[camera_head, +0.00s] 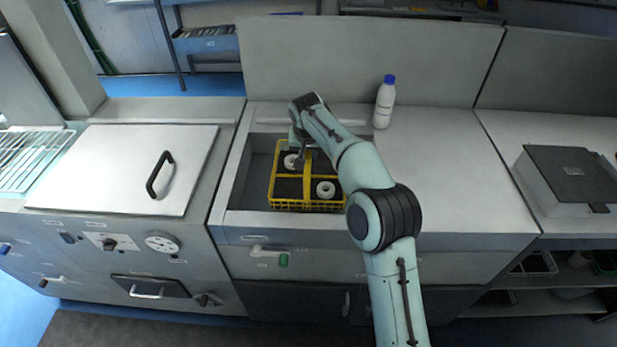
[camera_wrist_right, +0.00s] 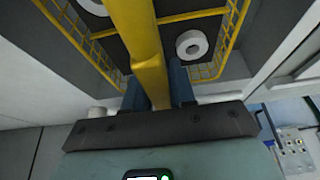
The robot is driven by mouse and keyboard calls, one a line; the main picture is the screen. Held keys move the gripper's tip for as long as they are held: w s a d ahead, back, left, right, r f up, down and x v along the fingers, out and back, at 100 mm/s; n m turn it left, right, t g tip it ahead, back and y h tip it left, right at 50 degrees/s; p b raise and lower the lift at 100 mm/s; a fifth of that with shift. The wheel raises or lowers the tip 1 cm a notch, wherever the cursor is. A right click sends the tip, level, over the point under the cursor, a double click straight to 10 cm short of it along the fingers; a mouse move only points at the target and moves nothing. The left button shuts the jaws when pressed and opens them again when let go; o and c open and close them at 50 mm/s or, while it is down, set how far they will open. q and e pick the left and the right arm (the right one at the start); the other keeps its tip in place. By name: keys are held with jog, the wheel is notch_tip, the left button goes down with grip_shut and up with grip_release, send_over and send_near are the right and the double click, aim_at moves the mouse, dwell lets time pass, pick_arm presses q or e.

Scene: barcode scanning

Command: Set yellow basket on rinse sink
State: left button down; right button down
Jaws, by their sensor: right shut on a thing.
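The yellow basket (camera_head: 308,205) is a wire basket with a central yellow handle bar. It is over or inside the recessed rinse sink (camera_head: 238,190) in the middle counter; I cannot tell whether it touches the sink bottom. White ring-shaped pieces (camera_head: 325,189) sit in its dark compartments. My right gripper (camera_head: 305,152) reaches in from the right above the basket. In the right wrist view its fingers (camera_wrist_right: 160,88) are shut on the basket's handle (camera_wrist_right: 148,60). The arm hides part of the basket's right side. My left gripper is not in view.
A white bottle with a blue cap (camera_head: 385,103) stands at the back of the counter, right of the sink. A metal lid with a black handle (camera_head: 130,165) is on the left. A grey box (camera_head: 570,178) sits at right. The counter right of my arm is clear.

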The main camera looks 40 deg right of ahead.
aim_at(308, 157)
jog(key=shift+w+f+b, duration=0.1)
jog(key=shift+f+b, duration=0.45)
jog(key=shift+f, duration=3.5)
jog(key=c, duration=1.4)
grip_release()
jog(key=shift+f, duration=0.2)
jog(key=o, duration=0.5)
jog(key=shift+c, duration=0.2)
jog(key=shift+r, duration=0.25)
jog(key=v, duration=1.2)
